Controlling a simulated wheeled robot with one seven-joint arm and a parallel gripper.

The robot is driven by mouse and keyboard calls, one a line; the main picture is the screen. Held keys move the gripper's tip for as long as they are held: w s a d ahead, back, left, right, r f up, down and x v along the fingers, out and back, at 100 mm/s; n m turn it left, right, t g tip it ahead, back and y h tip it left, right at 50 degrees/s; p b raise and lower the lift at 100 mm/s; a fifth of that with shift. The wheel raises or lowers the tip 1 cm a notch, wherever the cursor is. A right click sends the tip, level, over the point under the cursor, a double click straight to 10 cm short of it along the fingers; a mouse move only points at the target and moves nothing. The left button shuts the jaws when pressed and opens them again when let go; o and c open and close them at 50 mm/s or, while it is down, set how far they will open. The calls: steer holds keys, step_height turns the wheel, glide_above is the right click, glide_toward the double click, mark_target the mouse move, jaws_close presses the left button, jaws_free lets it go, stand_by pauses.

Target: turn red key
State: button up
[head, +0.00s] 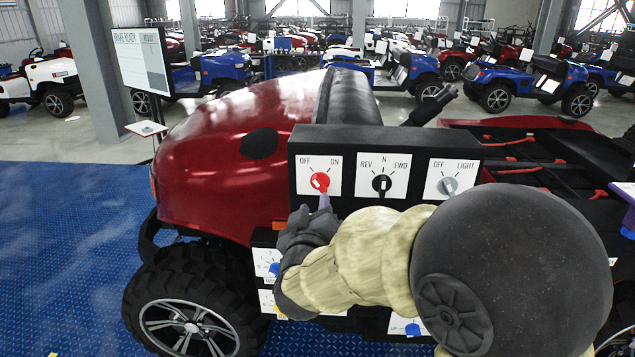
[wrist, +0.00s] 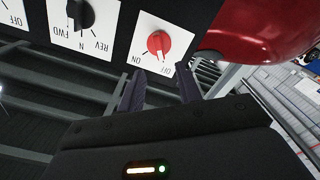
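The red key (head: 320,182) is a round red knob with a white mark on a white OFF/ON plate, at the left of a black panel. In the wrist view the red key (wrist: 158,43) shows close up, with its white mark appearing to point towards OFF. My gripper (head: 323,201) is just below the key in the head view. In the wrist view my gripper (wrist: 161,74) has its two dark fingers apart and nothing between them. The fingertips are near the plate's lower edge; contact with the key is not visible.
A black REV/N/FWD knob (head: 382,184) and a grey OFF/LIGHT knob (head: 449,186) sit to the right on the black panel (head: 427,143). The panel stands beside a red vehicle (head: 228,150). A screen (head: 142,62) stands behind left. Blue floor (head: 65,240) is open at left.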

mark_target(318, 186)
steer(key=w+p, duration=0.2)
steer(key=w, duration=0.6)
steer(key=shift+w+d+p, duration=0.15)
steer(key=shift+w+p, duration=0.15)
steer(key=shift+p, duration=0.05)
jaws_close()
